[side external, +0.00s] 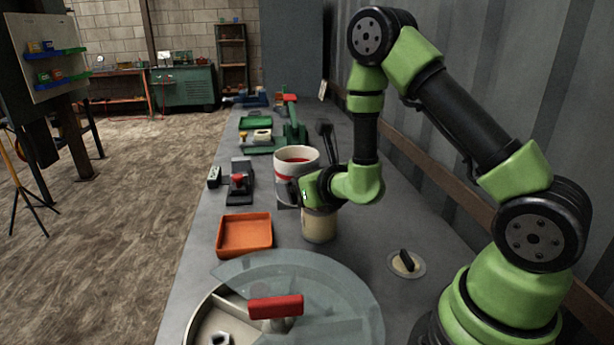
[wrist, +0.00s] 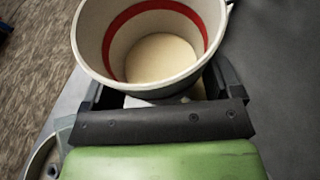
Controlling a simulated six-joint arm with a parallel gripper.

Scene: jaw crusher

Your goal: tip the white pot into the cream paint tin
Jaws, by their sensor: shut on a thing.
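The white pot (side external: 297,157) has a red band and stands roughly upright, held above the bench. In the wrist view the pot (wrist: 92,42) fills the top, its mouth facing the camera. A red ring runs round its inner wall and its bottom looks cream; I cannot tell whether that is contents. My gripper (side external: 294,190) is shut on the pot, with one finger on each side of it in the wrist view (wrist: 158,90). The cream paint tin (side external: 319,227) stands on the bench below my gripper, nearer the camera than the pot. My wrist hides its top.
An orange tray (side external: 244,235) lies left of the tin. A round machine with a clear cover and red handle (side external: 275,307) is in front. A small device with a red knob (side external: 239,181) and green equipment (side external: 294,132) stand further back. A round dial (side external: 406,263) is at right.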

